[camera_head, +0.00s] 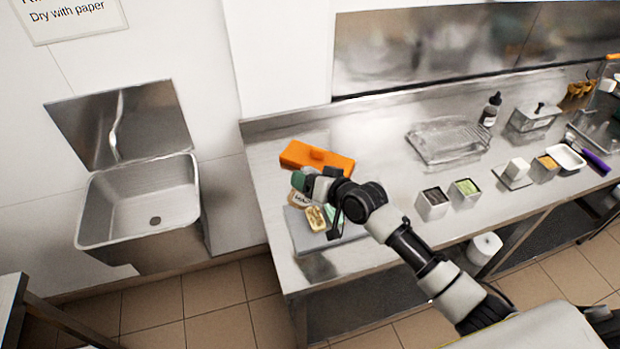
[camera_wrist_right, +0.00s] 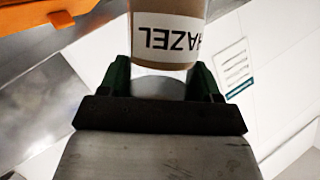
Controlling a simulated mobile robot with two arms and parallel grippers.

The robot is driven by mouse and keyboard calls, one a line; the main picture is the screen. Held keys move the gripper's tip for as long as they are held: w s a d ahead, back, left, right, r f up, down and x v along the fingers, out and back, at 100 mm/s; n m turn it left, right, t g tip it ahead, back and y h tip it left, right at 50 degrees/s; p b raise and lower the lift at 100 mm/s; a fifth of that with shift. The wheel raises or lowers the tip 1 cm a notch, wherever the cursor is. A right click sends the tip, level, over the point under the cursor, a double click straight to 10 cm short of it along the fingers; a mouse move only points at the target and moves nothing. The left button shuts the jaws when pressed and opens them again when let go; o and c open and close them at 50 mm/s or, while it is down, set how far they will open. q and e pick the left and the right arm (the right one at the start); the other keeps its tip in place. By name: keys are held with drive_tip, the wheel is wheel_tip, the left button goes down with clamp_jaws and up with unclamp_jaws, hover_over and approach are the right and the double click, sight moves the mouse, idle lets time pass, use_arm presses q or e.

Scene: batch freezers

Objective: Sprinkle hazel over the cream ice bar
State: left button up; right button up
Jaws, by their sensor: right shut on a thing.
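My right gripper (camera_head: 303,186) is over the left end of the steel counter, shut on the hazel jar (camera_head: 298,199). In the right wrist view the jar (camera_wrist_right: 165,40) sits between the green fingertips (camera_wrist_right: 160,78), its HAZEL label upside down and brown contents behind it. In the head view the jar is partly hidden by the gripper. A cream-yellow bar (camera_head: 317,218), seemingly the cream ice bar, lies just below the jar in the picture, on a grey tray (camera_head: 301,240). A pale green bar (camera_head: 331,212) beside it is partly hidden by my arm. My left gripper is not in view.
An orange box (camera_head: 315,157) lies behind the gripper. Dark (camera_head: 433,203) and green (camera_head: 466,193) filled tubs stand to the right, with a clear tray (camera_head: 447,140) behind. A white block (camera_head: 517,168) sits farther right. A sink (camera_head: 140,205) is at left.

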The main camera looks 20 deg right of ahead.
drive_tip(key=shift+r+n+p, duration=0.4)
drive_tip(key=shift+p, duration=0.2)
drive_tip(key=n+h, duration=0.1)
drive_tip(key=r+n+h, duration=0.1)
drive_tip(key=n, duration=0.1)
drive_tip(key=shift+r+t+h, duration=0.15)
drive_tip(key=shift+t+h, duration=0.15)
drive_tip(key=shift+h, duration=0.1)
drive_tip(key=s+a, duration=0.3)
drive_tip(key=s, duration=1.1)
drive_tip(key=shift+s+a, duration=0.3)
drive_tip(key=shift+a, duration=0.1)
drive_tip(key=shift+d, duration=0.1)
